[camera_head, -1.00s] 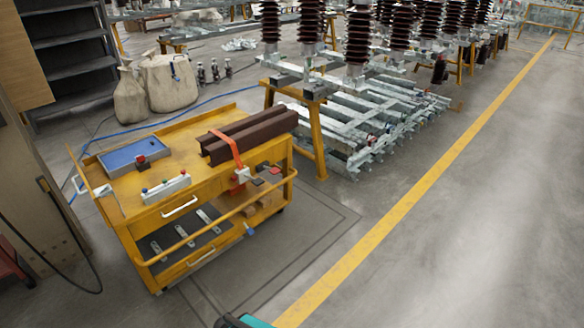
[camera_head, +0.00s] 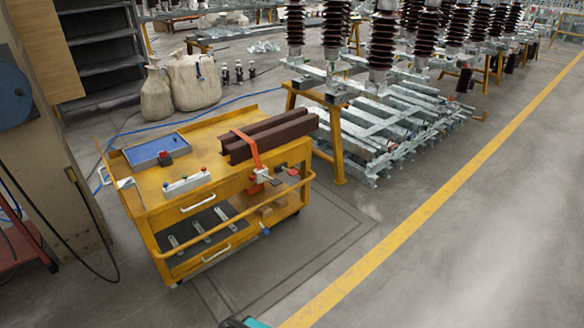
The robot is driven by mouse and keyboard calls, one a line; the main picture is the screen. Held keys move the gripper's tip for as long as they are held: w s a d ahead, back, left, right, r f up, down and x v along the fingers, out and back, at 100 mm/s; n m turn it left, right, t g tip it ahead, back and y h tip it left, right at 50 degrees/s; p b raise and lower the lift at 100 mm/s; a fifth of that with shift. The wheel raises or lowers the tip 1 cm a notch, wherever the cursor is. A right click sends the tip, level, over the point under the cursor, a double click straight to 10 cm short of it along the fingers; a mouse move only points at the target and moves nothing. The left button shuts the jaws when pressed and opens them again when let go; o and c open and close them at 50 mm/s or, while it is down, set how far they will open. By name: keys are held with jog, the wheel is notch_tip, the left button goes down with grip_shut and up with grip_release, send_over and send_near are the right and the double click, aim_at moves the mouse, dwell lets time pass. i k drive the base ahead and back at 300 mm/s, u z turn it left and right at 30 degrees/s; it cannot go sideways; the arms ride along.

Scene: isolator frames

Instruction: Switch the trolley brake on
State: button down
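The yellow trolley (camera_head: 197,147) stands upright on the grey floor, left of the picture's middle. A small blue lever-like part (camera_head: 264,229) shows low at its front right, near the wheels. It may be the brake; its on or off position is too small to tell. A red knob (camera_head: 165,158) sits on a blue tray (camera_head: 150,146) on the trolley's top. A pale box with coloured buttons (camera_head: 187,184) lies along the front edge. My gripper is not in view; only a teal and black part of mine shows at the bottom edge.
Brown beams (camera_head: 268,136) lie on the trolley under an orange strap (camera_head: 250,152). A steel rack with dark insulators (camera_head: 381,41) stands behind right. A wooden cabinet (camera_head: 40,150) with a hanging cable is at left. The floor in front and right is clear, crossed by a yellow line (camera_head: 420,220).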

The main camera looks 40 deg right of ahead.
aim_at(293, 173)
jog(key=u, duration=0.05)
jog(key=i, duration=0.9)
jog(key=z, duration=0.05)
